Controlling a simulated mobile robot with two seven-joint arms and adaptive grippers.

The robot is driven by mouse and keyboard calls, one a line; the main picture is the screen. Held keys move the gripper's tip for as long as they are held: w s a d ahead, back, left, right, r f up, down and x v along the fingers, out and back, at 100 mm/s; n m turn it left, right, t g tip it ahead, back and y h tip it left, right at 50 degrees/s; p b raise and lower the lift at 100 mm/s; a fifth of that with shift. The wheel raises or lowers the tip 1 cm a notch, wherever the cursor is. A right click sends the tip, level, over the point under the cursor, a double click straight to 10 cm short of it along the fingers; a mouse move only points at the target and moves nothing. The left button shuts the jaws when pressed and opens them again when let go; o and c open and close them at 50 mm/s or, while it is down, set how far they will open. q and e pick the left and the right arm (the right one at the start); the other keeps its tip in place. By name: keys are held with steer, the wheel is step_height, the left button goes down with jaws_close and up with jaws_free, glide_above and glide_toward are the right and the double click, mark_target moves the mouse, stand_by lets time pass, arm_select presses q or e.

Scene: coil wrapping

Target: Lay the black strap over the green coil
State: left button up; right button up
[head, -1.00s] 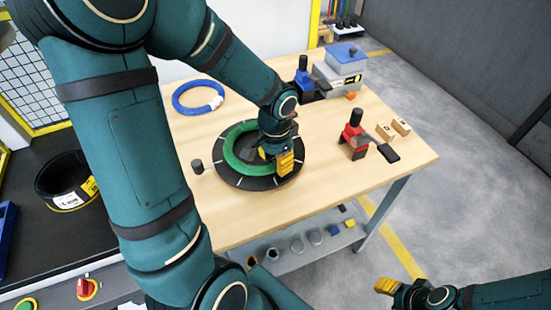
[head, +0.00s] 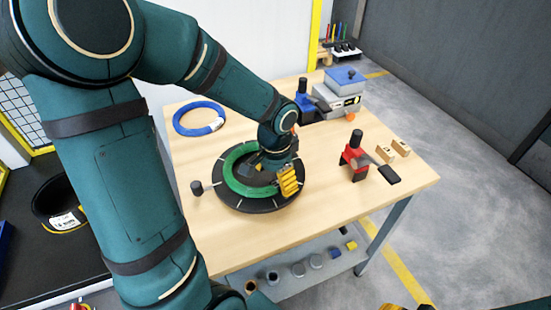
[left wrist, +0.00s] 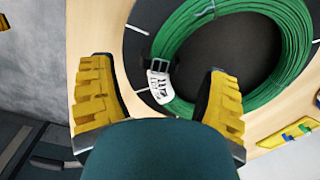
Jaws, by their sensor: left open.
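The green coil (head: 232,174) lies flat on a round black disc (head: 258,206) with white marks, on the wooden table. My left gripper (head: 276,178) is open, over the right front part of the coil and disc. My right gripper (head: 394,307) barely shows at the bottom edge.
A blue coil (head: 180,123) lies at the table's back left. A short black post (head: 197,187) stands left of the disc. A red-and-black tool (head: 354,158) and wooden blocks (head: 400,147) are at right. Grey boxes (head: 340,95) stand at the back. The front tabletop is clear.

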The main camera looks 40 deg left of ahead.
mark_target(275, 185)
arm_select(q)
step_height(275, 185, up, 10)
steer(key=shift+f, duration=0.2)
stand_by(0.7)
